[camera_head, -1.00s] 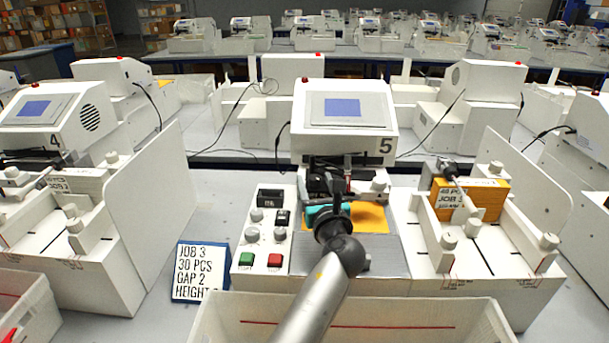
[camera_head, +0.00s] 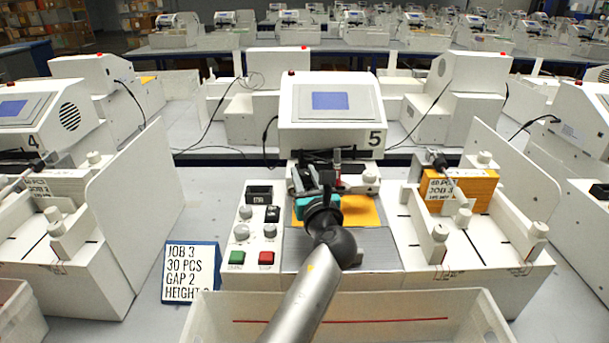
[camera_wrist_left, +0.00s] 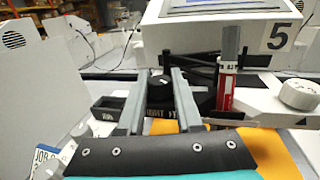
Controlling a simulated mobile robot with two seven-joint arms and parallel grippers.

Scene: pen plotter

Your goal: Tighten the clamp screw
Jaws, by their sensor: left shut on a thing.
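My left gripper (camera_head: 299,178) reaches over the front of machine 5 in the head view. In the left wrist view its two grey fingers (camera_wrist_left: 159,88) stand on either side of a black round knob, the clamp screw (camera_wrist_left: 160,88), and are shut on it. The pen (camera_wrist_left: 228,75), red and white with a grey top, stands upright just right of the fingers, and also shows in the head view (camera_head: 338,165). The knob is hidden or too small to tell in the head view. My right gripper is not in view.
Machine 5's screen housing (camera_head: 331,110) rises behind the gripper. A control panel (camera_head: 256,225) with knobs and green and red buttons is at its left. A job sign (camera_head: 190,272) stands further left. Orange card stack (camera_head: 461,190) sits right. A white bin (camera_head: 345,312) is in front.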

